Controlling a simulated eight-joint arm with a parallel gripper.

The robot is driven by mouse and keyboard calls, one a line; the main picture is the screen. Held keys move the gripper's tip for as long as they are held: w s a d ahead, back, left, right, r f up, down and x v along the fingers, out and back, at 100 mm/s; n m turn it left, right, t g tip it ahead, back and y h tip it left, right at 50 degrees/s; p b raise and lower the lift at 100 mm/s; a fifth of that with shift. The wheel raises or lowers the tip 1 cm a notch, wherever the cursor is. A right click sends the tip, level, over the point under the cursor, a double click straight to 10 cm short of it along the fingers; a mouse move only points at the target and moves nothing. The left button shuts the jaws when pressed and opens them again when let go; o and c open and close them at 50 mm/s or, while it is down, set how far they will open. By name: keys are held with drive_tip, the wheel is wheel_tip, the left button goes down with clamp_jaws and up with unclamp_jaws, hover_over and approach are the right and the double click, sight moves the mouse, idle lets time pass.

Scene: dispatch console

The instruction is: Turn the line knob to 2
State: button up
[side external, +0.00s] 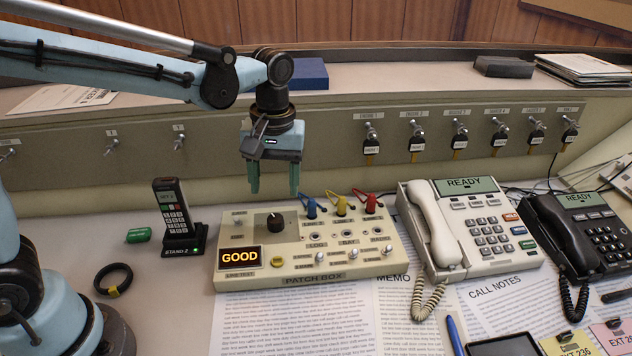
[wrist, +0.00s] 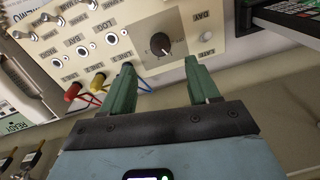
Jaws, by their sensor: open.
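The patch box (side external: 300,262) is a cream panel on the desk with a lit display reading GOOD (side external: 240,258). The knob also shows in the wrist view (wrist: 160,44), beyond and between my fingertips. Its pointer setting is too small to read. My gripper (side external: 273,192) is open and empty, with green fingers pointing down above the back edge of the box. In the wrist view my gripper (wrist: 160,75) has its fingers apart, not touching the knob.
Blue (side external: 311,208), yellow (side external: 341,206) and red (side external: 370,204) plugs with cords stand right of the knob. A cordless handset (side external: 172,208) stands left of the box. A cream phone (side external: 470,232) stands to the right. Keys hang on the panel behind.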

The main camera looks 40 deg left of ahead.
sight(276, 218)
drive_tip(key=shift+s+a+f, duration=0.1)
drive_tip(key=shift+f, duration=1.9)
drive_tip(key=shift+s+a+f, duration=0.1)
drive_tip(key=shift+f, duration=1.9)
drive_tip(key=c, duration=1)
